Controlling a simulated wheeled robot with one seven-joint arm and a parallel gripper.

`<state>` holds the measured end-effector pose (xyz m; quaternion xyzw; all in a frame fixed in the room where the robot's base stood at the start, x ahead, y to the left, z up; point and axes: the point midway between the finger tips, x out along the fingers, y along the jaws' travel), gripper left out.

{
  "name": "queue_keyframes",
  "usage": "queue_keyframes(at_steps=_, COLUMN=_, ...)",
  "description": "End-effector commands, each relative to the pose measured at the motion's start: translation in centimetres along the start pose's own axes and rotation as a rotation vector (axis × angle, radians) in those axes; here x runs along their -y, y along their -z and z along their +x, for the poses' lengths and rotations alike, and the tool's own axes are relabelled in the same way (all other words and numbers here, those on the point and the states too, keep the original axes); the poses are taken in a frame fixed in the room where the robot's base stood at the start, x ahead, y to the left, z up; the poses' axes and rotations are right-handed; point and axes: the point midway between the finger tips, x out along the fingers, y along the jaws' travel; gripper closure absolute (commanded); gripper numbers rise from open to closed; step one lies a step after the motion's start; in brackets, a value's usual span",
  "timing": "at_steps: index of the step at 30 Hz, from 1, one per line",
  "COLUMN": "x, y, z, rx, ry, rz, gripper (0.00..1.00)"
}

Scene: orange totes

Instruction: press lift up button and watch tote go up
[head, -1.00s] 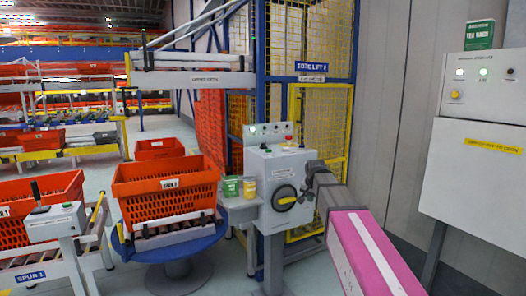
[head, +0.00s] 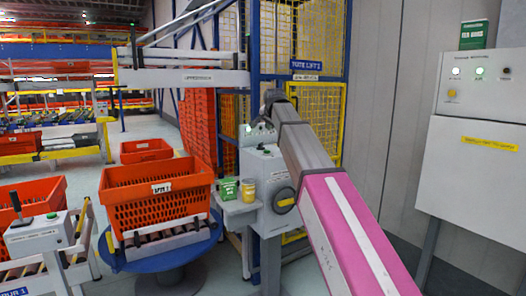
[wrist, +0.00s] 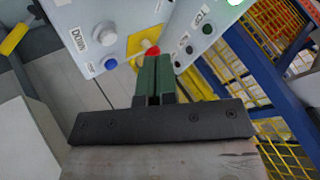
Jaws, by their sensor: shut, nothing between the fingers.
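The lift control box (head: 264,178) is grey with a sloped button panel on top, in front of the blue-framed tote lift (head: 307,110). In the wrist view the panel (wrist: 133,20) shows a pale button (wrist: 105,35) by a "DOWN" label, a blue button (wrist: 110,64), a red button (wrist: 152,51) on yellow and small buttons at right. I cannot pick out an up label. My gripper (wrist: 153,65) is shut and empty, its green fingertips close to the red button; contact cannot be told. An orange tote (head: 160,206) sits level on the rollers above a blue round base.
A green cup (head: 228,189) and a yellow one (head: 248,190) stand on a shelf at the box's left. A white cabinet (head: 475,160) stands at right. Another orange tote (head: 30,212) is at left.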

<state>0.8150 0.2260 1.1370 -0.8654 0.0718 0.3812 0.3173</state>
Motion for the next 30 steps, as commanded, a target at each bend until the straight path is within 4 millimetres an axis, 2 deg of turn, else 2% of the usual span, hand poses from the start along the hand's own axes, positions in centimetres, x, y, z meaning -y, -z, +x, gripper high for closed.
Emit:
queue_keyframes(at_steps=4, x=0.9, y=0.4, z=-0.7, rx=-0.007, ry=0.009, rz=0.011, gripper=1.00)
queue_keyframes(at_steps=17, x=0.8, y=0.4, z=-0.7, rx=-0.007, ry=0.010, rz=0.012, gripper=1.00)
queue_keyframes(at_steps=23, x=0.4, y=-0.1, z=-0.1, rx=-0.007, ry=0.010, rz=0.012, gripper=1.00)
queue_keyframes(at_steps=30, x=-0.9, y=-1.4, z=1.7, rx=-0.006, ry=0.009, rz=0.011, gripper=1.00)
